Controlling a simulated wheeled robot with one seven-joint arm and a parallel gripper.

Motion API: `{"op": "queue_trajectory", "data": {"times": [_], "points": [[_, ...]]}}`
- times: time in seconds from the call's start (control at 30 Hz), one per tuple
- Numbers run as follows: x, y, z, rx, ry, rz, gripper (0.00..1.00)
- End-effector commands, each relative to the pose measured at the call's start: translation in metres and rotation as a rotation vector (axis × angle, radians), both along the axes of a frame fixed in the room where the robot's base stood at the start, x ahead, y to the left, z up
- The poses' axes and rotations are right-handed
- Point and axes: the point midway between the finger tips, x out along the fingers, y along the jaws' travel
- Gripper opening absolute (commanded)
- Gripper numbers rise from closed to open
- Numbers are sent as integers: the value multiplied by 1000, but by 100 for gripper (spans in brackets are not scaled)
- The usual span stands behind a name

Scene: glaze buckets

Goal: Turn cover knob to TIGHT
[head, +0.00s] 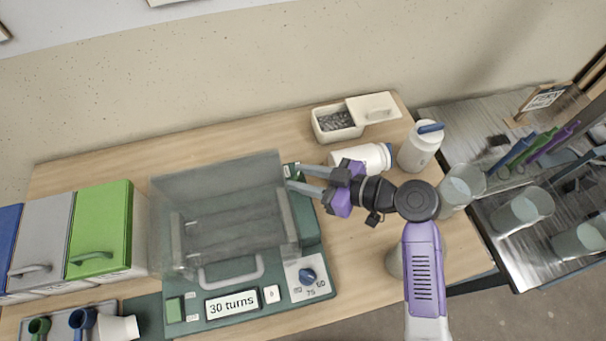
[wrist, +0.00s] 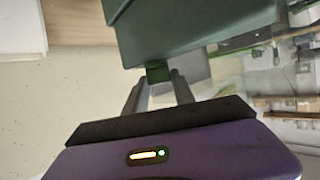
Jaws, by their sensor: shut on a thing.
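The green machine (head: 312,228) stands on the wooden table with a clear cover (head: 215,200) over its grey rollers. A small green knob (head: 288,170) is on its right back side, beside a pale label that is too small to read. My gripper (head: 299,177) reaches in from the right with its fingers at this knob. The knob's pointing direction cannot be read.
A blue dial (head: 307,275) and a "30 turns" display (head: 232,303) are on the machine's front. A lying white bottle (head: 360,158), a standing bottle (head: 420,147) and a white bin (head: 337,122) are near my arm. A green box (head: 100,230) stands left.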

Motion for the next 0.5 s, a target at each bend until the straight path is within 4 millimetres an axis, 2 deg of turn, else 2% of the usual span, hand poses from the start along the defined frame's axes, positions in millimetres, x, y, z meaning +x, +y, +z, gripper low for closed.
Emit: {"op": "queue_trajectory", "data": {"times": [0.5], "points": [[-1, 1, 0, 0, 0, -93, 0]]}}
